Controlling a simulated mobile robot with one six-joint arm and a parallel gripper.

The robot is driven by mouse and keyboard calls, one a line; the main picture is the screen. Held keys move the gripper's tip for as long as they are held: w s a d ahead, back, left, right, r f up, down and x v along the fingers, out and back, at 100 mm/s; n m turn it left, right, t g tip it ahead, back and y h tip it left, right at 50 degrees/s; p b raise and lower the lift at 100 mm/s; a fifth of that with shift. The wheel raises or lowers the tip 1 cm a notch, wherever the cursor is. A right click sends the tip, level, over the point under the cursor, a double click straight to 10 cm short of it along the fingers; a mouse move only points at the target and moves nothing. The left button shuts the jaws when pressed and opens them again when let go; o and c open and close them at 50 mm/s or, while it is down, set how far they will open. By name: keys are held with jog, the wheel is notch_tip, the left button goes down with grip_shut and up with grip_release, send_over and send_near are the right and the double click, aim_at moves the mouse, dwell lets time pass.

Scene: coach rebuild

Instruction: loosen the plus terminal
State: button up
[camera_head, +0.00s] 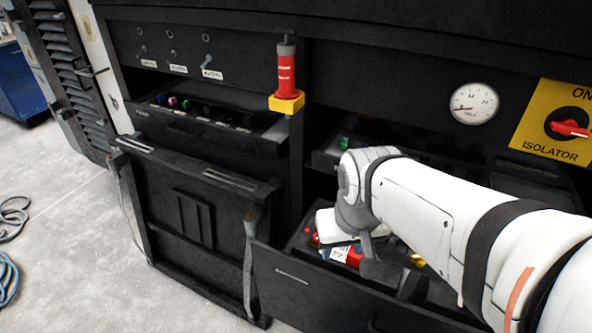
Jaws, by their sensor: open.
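My white and grey arm reaches in from the right and ends over an open lower drawer (290,285). My gripper (384,272) points down into the drawer, dark and partly hidden by the wrist; its jaws are open. Just left of it is a red part (355,257) with a small white label (340,253) beside it. A smaller red part (308,236) lies farther left. I cannot tell which of these, if any, is the plus terminal. Contact between jaws and parts cannot be made out.
An upper left drawer (215,133) stands open with small coloured parts. A red cylinder on a yellow base (286,80) stands by the post. A gauge (474,103) and a yellow isolator panel (545,143) are at right. Hoses (8,275) lie on the floor.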

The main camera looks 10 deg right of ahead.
jog(key=shift+o, duration=0.2)
jog(key=w+d+f+m+y, duration=0.1)
jog(key=w+f+m, duration=0.1)
jog(key=w+m, duration=0.3)
jog(key=w+f+m+g+y+p, duration=0.1)
jog(key=w+f+m, duration=0.1)
jog(key=w+m, duration=0.3)
jog(key=shift+w+d+f+y, duration=0.3)
jog(key=shift+w+d+f, duration=0.05)
jog(key=shift+w, duration=0.35)
jog(key=w+d+f+m+y, duration=0.2)
jog(key=w+d+f+m, duration=0.1)
jog(key=w+f+m, duration=0.6)
jog(key=shift+m+g, duration=0.3)
jog(key=shift+m, duration=0.5)
jog(key=shift+d+x, duration=0.15)
jog(key=shift+x, duration=1.8)
jog(key=shift+d+x, duration=0.1)
jog(key=shift+x, duration=1.85)
jog(key=shift+s+f, duration=0.1)
jog(key=shift+s, duration=0.1)
jog(key=shift+c, duration=0.2)
